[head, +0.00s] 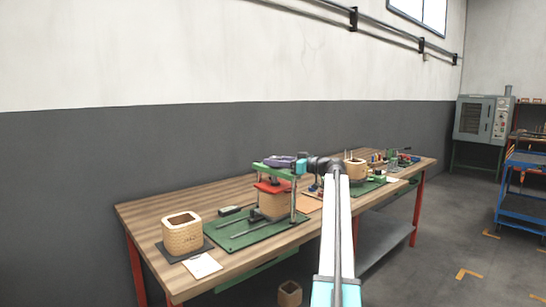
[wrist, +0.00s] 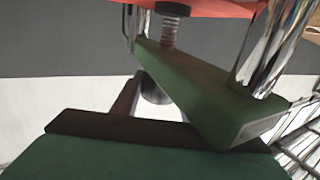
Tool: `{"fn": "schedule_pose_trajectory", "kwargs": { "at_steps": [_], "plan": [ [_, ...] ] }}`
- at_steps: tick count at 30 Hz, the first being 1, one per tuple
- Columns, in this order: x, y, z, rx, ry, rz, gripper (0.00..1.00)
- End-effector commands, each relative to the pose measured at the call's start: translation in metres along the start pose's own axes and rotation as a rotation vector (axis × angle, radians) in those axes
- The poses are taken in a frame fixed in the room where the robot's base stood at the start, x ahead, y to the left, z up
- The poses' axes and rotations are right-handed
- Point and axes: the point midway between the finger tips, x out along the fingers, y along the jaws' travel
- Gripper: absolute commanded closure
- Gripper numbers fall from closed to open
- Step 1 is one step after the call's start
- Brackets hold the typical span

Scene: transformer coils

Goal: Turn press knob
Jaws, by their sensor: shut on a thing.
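The press stands on a green mat on the workbench in the head view, with a green crossbar (head: 262,169), chrome posts (head: 293,205) and a red plate (head: 273,186). My gripper (head: 280,161) is at the top of the press, shut on the press knob, which my gripper mostly hides there. The wrist view is upside down. It shows the green crossbar (wrist: 205,92), the threaded screw (wrist: 169,30), the red plate (wrist: 215,8) and a grey round part (wrist: 155,92), apparently the knob, beside a dark finger (wrist: 123,102). The exact grip is hidden.
The wooden workbench (head: 150,218) runs along the wall. A wound coil (head: 182,238) stands at its near left end, and another coil (head: 354,172) stands farther right. A blue cart (head: 522,200) and a grey oven (head: 483,120) are at the far right.

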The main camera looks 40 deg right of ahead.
Motion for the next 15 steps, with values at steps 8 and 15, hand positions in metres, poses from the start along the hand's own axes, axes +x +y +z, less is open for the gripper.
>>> {"fn": "schedule_pose_trajectory", "kwargs": {
  "at_steps": [8, 15],
  "plan": [
    [-0.0007, -0.0021, -0.0012, 0.003, -0.009, -0.039, 0.82],
    [-0.0007, -0.0021, -0.0019, 0.003, -0.009, -0.066, 0.82]
  ]
}}
